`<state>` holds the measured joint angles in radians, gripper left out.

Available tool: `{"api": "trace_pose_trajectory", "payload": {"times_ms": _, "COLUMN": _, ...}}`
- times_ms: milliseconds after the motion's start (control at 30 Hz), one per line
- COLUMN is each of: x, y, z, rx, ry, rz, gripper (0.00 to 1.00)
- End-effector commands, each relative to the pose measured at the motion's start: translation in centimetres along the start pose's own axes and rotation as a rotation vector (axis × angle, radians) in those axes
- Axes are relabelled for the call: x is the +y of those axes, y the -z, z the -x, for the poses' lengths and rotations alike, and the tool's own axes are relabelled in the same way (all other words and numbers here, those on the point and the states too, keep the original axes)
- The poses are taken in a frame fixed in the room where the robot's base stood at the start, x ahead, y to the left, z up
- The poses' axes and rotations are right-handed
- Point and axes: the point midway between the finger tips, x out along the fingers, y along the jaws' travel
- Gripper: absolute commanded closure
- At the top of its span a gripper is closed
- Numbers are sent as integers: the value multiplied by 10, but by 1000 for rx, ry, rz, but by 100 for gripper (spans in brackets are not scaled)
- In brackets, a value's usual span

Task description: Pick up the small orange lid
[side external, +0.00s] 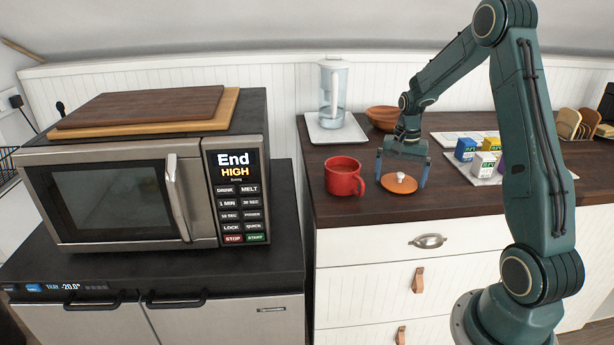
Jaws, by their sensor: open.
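The small orange lid (393,187) lies on the dark wooden counter, with a pale knob on top. My gripper (401,176) is open and points down above the lid. Its two blue fingers are spread wide, one to the left of the lid and one to the right. The right fingertip looks close to the lid's right edge; I cannot tell whether they touch. Nothing is held between the fingers.
A red mug (344,180) stands just left of the left finger. A brown bowl (383,117) and a pitcher on a white tray (351,134) are behind. Small boxes (484,164) on white trays are to the right. The counter's front edge (420,217) is near the lid.

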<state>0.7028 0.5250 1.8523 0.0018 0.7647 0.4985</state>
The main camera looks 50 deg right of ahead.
Motion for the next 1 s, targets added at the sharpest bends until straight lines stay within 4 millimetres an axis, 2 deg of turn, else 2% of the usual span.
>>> {"api": "trace_pose_trajectory", "payload": {"times_ms": 267, "x": 0, "y": 0, "z": 0, "rx": 0, "ry": 0, "rz": 0, "gripper": 0}}
{"api": "trace_pose_trajectory", "payload": {"times_ms": 433, "x": 0, "y": 0, "z": 0, "rx": 0, "ry": 0, "rz": 0, "gripper": 29}}
{"api": "trace_pose_trajectory", "payload": {"times_ms": 467, "x": 0, "y": 0, "z": 0, "rx": 0, "ry": 0, "rz": 0, "gripper": 31}}
{"api": "trace_pose_trajectory", "payload": {"times_ms": 767, "x": 0, "y": 0, "z": 2, "rx": 1, "ry": 1, "rz": 0, "gripper": 31}}
{"api": "trace_pose_trajectory", "payload": {"times_ms": 1000, "x": 0, "y": 1, "z": 15, "rx": 2, "ry": 1, "rz": 0, "gripper": 31}}
